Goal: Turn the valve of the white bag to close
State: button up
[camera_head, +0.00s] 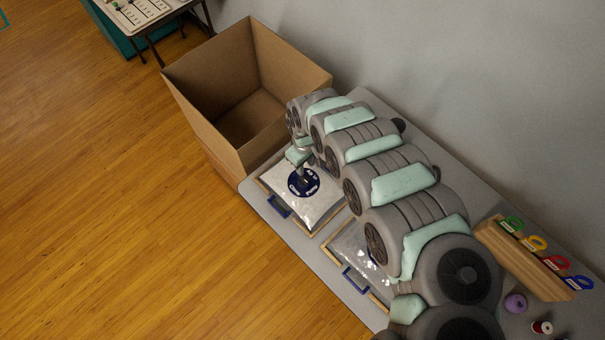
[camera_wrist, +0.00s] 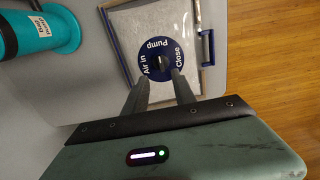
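The white bag (camera_head: 318,208) lies flat in a wood-edged tray with a blue handle (camera_head: 279,206) on the table, and it also shows in the wrist view (camera_wrist: 122,24). Its valve is a round dark blue disc (camera_wrist: 148,71) with the words Air in, Pump and Close and a small black knob (camera_wrist: 160,62) at its centre. Which word the knob points to is too small to tell. My gripper (camera_wrist: 160,76) is over the disc with its two fingers apart, one on each side of the knob's line. I cannot tell whether the fingers touch the knob.
A big open cardboard box (camera_head: 205,125) stands at the table's far end. A second bag (camera_head: 345,246) lies in a tray, partly hidden by my arm. A wooden rack (camera_head: 520,262) with coloured tags, a purple ball (camera_head: 515,303) and a red spool (camera_head: 541,327) are at the right. A teal cylinder (camera_wrist: 48,33) shows in the wrist view.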

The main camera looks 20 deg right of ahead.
aim_at(304, 180)
jog(key=f, duration=0.7)
jog(key=shift+a+f+b, duration=0.2)
jog(key=shift+f+b, duration=0.1)
jog(key=shift+b, duration=0.1)
jog(key=shift+w+f, duration=0.1)
jog(key=shift+f, duration=0.6)
jog(key=shift+d+f, duration=0.1)
jog(key=shift+f, duration=0.4)
grip_shut()
